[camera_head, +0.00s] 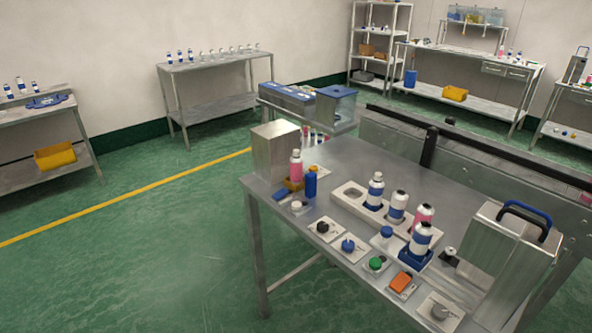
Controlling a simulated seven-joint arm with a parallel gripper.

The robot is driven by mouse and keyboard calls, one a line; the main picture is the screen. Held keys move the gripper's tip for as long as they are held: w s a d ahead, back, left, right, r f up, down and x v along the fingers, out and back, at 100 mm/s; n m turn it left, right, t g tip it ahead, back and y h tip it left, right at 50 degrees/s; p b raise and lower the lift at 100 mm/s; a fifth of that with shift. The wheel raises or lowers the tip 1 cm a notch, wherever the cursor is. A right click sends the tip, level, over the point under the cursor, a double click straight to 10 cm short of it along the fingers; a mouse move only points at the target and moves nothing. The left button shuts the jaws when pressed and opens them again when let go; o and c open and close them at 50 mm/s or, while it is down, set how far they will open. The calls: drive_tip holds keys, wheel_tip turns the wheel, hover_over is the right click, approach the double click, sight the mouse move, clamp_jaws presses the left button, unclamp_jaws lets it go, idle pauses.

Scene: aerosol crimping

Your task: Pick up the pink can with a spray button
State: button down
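A pink can (296,168) with a white top stands upright on a small yellow-brown block at the left part of the metal table, beside a metal box. A second pink can (424,214) stands in the row at the right, partly hidden by the blue-and-white can (420,240) in front of it. At this size I cannot tell which pink can has a spray button. My gripper is not in view.
The metal table (345,160) also carries a white holder (349,190) with several cans, a blue bottle (311,183), a metal box (275,150) and a blue-handled metal housing (510,250). Small parts on plates line the front edge. The table's back middle is clear.

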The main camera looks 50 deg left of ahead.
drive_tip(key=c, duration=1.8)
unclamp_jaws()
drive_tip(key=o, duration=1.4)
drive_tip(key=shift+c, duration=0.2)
